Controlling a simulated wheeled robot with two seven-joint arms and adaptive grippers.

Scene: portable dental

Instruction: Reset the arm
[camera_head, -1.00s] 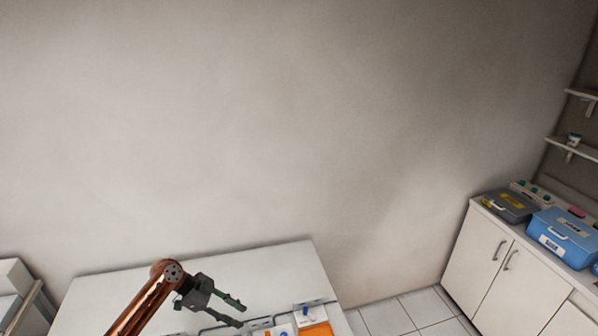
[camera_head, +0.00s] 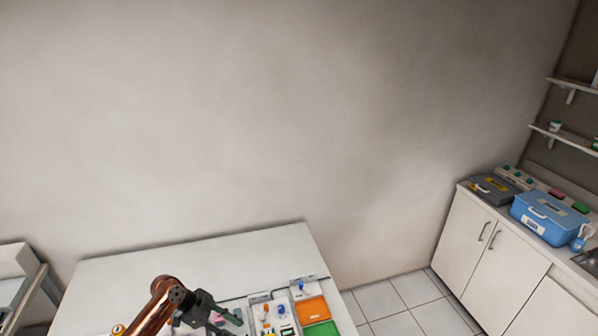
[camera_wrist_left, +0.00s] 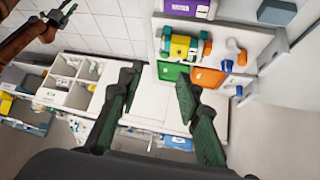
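My left arm (camera_head: 150,309) comes in from the lower left in the head view, over the white table. Its gripper (camera_head: 236,325) is at the bottom edge, partly cut off, left of the trays. In the left wrist view its two dark green fingers (camera_wrist_left: 157,76) stand apart with nothing held between them. A copper-coloured arm with a dark end (camera_wrist_left: 62,14), seemingly my right gripper, shows at the upper left of the wrist view; its opening cannot be made out. My right gripper is not visible in the head view.
On the white table (camera_head: 200,258) lie an orange tray (camera_head: 311,311), a green tray (camera_head: 320,329) and small dental items. A blue box (camera_head: 548,216) and a grey case (camera_head: 490,188) stand on the right counter. The table's back left is clear.

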